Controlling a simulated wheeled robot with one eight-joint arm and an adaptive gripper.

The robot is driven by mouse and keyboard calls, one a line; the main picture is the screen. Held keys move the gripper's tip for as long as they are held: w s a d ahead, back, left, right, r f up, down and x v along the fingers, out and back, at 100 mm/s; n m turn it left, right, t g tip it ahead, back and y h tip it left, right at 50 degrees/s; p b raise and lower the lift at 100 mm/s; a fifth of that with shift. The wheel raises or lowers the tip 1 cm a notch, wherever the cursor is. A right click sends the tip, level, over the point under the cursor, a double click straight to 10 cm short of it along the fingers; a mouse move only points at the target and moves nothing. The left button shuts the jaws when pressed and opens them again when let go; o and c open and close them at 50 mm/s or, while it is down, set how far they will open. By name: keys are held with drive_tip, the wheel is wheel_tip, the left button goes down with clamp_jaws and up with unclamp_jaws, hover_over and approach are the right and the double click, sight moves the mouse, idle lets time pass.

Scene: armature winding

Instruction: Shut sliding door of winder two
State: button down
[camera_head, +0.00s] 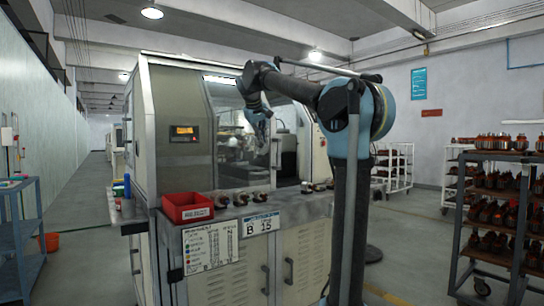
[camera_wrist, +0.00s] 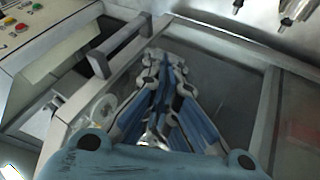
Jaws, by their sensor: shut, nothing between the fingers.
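The winder (camera_head: 172,150) is a grey-white machine with a glazed front, in the middle of the head view. Its framed glass door (camera_head: 228,150) shows part of the inside; a dark gap is visible to its right. My gripper (camera_head: 264,138) is in front of the glazing, near the door's right side. In the wrist view, my gripper (camera_wrist: 163,60) has its blue-and-grey fingers together with nothing held. A grey bar handle (camera_wrist: 120,46) on the door frame (camera_wrist: 185,38) lies just left of the fingertips. I cannot tell whether they touch the frame.
A red bin (camera_head: 188,208) and several small armatures (camera_head: 241,198) stand on the ledge below the door. A control panel (camera_wrist: 28,32) with buttons is at the upper left of the wrist view. A rack of armatures (camera_head: 500,190) stands at right, a blue cart (camera_head: 20,235) at left.

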drive_tip(key=x, duration=0.9)
drive_tip(key=shift+w+f, duration=0.2)
drive_tip(key=shift+w, duration=0.05)
drive_tip(key=shift+w+d+f, duration=0.1)
drive_tip(key=shift+w+d, duration=0.55)
drive_tip(key=shift+d, duration=0.3)
drive_tip(key=shift+w+d, duration=0.45)
drive_tip(key=shift+d, duration=0.3)
